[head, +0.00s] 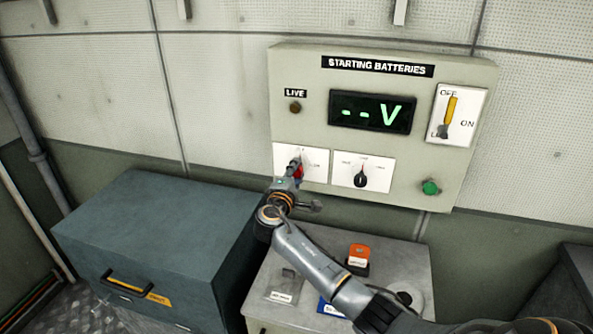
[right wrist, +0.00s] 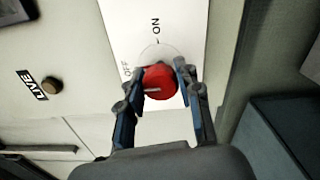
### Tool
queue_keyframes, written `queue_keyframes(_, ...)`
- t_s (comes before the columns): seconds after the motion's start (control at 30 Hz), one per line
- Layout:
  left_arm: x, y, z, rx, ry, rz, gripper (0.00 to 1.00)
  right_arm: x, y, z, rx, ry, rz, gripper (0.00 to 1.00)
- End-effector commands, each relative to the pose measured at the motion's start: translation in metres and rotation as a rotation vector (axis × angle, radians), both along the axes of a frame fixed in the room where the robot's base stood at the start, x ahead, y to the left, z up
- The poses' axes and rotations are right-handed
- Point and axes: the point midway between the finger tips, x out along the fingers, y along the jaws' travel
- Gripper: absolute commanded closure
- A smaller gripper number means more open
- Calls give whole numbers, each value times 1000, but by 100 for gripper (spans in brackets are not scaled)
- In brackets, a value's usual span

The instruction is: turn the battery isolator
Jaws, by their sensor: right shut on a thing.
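The battery isolator is a red rotary knob (right wrist: 159,83) on a white plate marked ON and OFF (right wrist: 135,15), seen in the right wrist view. In the head view the plate (head: 318,160) is at the lower left of the STARTING BATTERIES panel (head: 300,63), and the red knob (head: 299,171) is partly hidden by my gripper. My right gripper (right wrist: 158,80) has its fingers on either side of the knob and is shut on it. It also shows in the head view (head: 296,168). My left gripper is not in view.
The panel has a dark LIVE lamp (head: 295,107), a display (head: 372,112) reading "-- V", a black selector knob (head: 360,177), a yellow lever (head: 450,110) and a green button (head: 431,187). Below are a blue-grey chest (head: 150,225) and a grey cabinet top (head: 320,240) with small items.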

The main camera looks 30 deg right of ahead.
Motion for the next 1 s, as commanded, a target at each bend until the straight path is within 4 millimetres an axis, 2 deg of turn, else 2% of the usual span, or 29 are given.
queue_keyframes(0.47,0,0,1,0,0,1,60,0,0,0,-12,12,1,97)
queue_keyframes(0.5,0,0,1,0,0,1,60,0,0,0,-12,12,1,64)
queue_keyframes(0.6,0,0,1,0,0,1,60,0,0,0,-11,13,1,43)
queue_keyframes(1.0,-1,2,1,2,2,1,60,-3,5,-1,-9,12,2,42)
